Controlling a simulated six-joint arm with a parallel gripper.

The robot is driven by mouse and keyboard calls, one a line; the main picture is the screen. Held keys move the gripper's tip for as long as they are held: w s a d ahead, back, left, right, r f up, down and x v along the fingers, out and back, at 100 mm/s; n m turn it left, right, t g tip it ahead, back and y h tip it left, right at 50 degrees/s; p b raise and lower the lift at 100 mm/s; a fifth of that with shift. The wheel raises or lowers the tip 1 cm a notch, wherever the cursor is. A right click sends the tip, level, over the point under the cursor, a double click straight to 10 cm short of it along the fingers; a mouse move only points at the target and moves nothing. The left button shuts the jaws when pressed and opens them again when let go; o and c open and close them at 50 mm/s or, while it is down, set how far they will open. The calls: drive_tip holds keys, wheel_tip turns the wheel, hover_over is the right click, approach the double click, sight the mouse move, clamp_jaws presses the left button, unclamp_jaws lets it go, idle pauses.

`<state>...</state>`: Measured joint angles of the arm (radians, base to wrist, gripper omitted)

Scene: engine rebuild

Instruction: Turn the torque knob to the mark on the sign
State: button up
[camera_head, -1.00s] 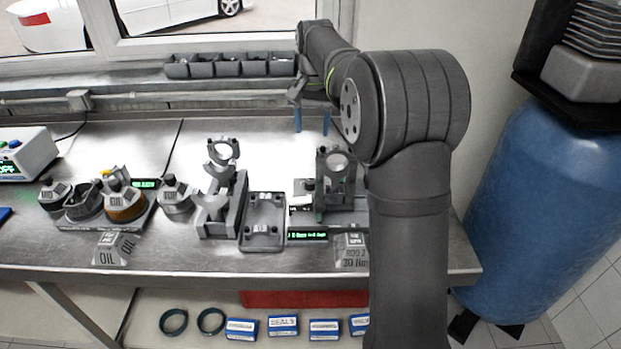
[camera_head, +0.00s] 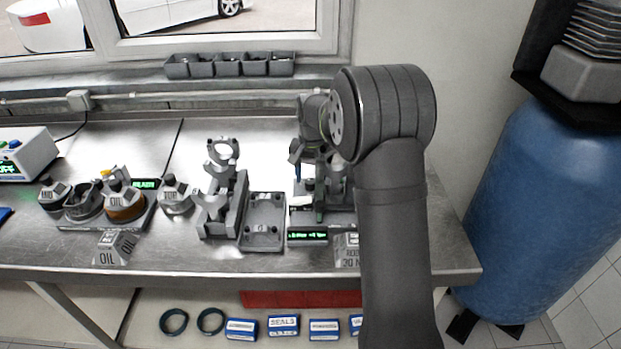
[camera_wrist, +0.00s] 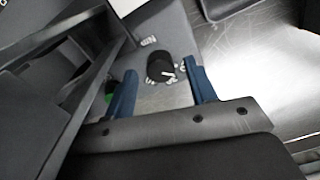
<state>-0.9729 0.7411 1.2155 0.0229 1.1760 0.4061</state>
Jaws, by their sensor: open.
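The torque knob (camera_wrist: 160,67) is black with a white pointer line and pale dial marks around it, on a grey panel in the wrist view. My gripper (camera_wrist: 159,68) is open, with one blue finger on each side of the knob and gaps visible between them; I cannot tell its height above the panel.
A green-lit display (camera_head: 307,236) sits before the right-hand fixture. A grey tray (camera_head: 263,222) and a stand (camera_head: 222,200) are left of it. Farther left are several pots and an OIL sign (camera_head: 116,247). A blue barrel (camera_head: 545,200) stands right of the bench.

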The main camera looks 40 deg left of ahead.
drive_tip(key=shift+f, duration=0.55)
drive_tip(key=c, duration=1)
drive_tip(key=shift+o, duration=0.2)
drive_tip(key=shift+r+m, duration=0.1)
drive_tip(key=shift+m, duration=1.3)
drive_tip(key=o, duration=1)
drive_tip(key=shift+c, duration=0.2)
